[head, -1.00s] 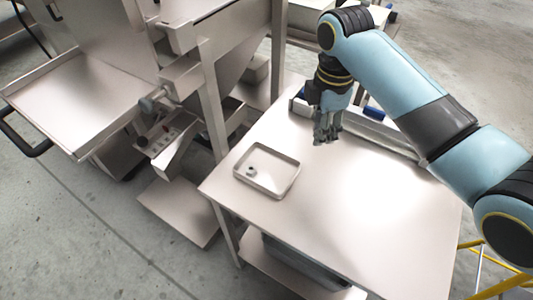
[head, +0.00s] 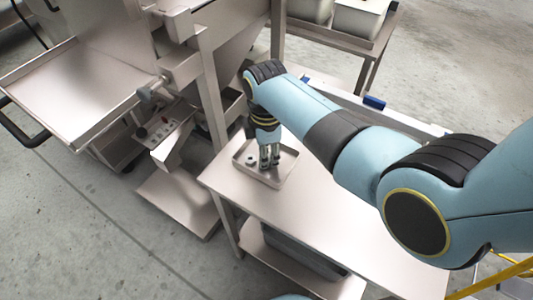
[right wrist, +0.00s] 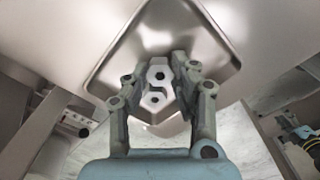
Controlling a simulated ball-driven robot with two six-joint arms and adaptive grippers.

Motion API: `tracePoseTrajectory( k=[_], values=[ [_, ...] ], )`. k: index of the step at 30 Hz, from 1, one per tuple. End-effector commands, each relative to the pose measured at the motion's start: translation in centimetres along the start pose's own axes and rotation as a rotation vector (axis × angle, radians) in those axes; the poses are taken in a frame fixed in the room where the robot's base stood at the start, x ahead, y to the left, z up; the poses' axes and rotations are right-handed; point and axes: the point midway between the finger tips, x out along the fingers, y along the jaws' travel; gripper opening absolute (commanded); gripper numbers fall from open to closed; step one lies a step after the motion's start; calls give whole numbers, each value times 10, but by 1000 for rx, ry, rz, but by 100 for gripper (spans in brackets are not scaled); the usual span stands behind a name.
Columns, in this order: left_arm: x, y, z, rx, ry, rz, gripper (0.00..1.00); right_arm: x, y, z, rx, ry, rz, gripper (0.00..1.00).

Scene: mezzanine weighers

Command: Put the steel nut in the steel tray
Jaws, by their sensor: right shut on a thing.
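The steel tray (head: 284,176) is a shallow, rounded-corner tray on the steel table; it also shows in the right wrist view (right wrist: 112,52). My right gripper (head: 270,164) points down inside the tray's outline, with its fingertips close to the tray floor. It is shut on a steel nut (right wrist: 158,74), a small grey hexagonal piece with a dark hole, between the fingertips. Another small nut-like piece (head: 250,160) lies in the tray, left of the fingers. In the right wrist view, a second holed piece (right wrist: 154,100) shows close to the held one. Whether the held nut touches the floor is unclear. My left gripper is out of view.
The table top (head: 310,210) is clear in front of the tray. A steel weigher frame (head: 210,90) stands close on the left. Pale bins (head: 358,20) sit on a rack at the back. My right arm hides much of the table's far right.

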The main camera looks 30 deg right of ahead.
Motion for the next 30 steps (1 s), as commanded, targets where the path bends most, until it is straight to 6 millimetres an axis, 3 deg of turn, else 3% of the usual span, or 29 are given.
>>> tracePoseTrajectory(
  k=[11, 12, 17, 25, 30],
  values=[
    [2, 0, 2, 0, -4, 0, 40, 5, 1, 0, 0, 0, 2, 0],
    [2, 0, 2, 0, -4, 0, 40, 4, 1, 0, 0, 0, 2, 28],
    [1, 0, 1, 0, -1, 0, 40, 4, 1, 0, 0, 0, 2, 47],
    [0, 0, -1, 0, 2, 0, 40, 3, 1, 0, 0, 0, 2, 47],
    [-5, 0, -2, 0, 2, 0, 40, -17, 1, 0, 1, 1, 4, 47]
  ],
)
